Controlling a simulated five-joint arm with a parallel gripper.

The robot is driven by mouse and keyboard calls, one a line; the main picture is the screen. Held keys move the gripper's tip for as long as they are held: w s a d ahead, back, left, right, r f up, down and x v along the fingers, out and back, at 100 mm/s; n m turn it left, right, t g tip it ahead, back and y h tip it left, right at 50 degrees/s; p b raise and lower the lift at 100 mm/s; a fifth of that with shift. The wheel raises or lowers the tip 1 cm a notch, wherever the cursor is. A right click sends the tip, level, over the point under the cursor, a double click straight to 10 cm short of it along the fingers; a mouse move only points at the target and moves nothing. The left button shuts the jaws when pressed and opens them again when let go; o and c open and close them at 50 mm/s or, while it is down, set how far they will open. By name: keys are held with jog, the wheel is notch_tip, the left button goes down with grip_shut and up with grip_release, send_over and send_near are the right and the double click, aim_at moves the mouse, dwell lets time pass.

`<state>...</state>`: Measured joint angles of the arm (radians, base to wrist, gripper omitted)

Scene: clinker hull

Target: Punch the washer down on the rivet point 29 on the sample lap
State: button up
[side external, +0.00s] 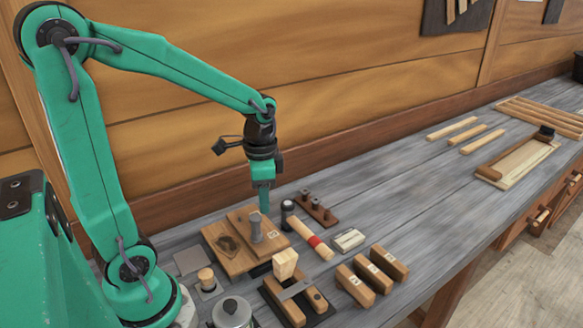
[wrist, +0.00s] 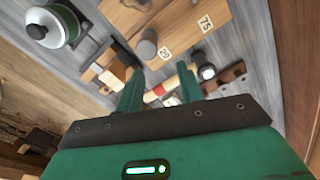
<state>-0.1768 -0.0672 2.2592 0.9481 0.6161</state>
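The sample lap (side external: 228,262) is a pair of overlapping wooden planks on the bench. A grey metal cylinder, apparently the punch (side external: 256,226), stands upright on its upper plank; in the wrist view it (wrist: 147,48) is beside a small tag (wrist: 164,53) that seems to read 29. A second tag (wrist: 205,23) seems to read 75. I cannot make out the rivet or washer. My gripper (side external: 264,209) points down above the bench, near the punch and apart from it. In the wrist view my gripper (wrist: 159,90) has its fingers apart with nothing held between them.
A red-banded mallet (side external: 310,238), a dark cylinder (side external: 288,214) and a dark peg rack (side external: 316,209) lie close by the lap. Wooden blocks (side external: 371,276), a slotted wooden tool (side external: 291,289) and a lidded pot (side external: 232,313) stand in front. The bench middle (side external: 410,190) is clear.

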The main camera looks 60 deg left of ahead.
aim_at(296, 220)
jog(key=w+f+m, duration=0.1)
jog(key=w+m, duration=0.2)
jog(key=m, duration=0.1)
jog(key=w+f+m, duration=0.1)
jog(key=w+m, duration=0.1)
jog(key=m, duration=0.2)
jog(key=w+a+f+m, duration=0.1)
jog(key=w+m, duration=0.2)
jog(key=shift+w+f+m, duration=0.25)
jog(key=shift+w+m, duration=0.1)
jog(key=shift+m, duration=0.05)
jog(key=shift+w+f+m, duration=0.2)
jog(key=shift+w+m, duration=0.2)
jog(key=shift+m, duration=0.2)
jog(key=shift+f, duration=0.15)
jog(key=shift+f, duration=4.35)
grip_shut()
jog(key=shift+r, duration=0.75)
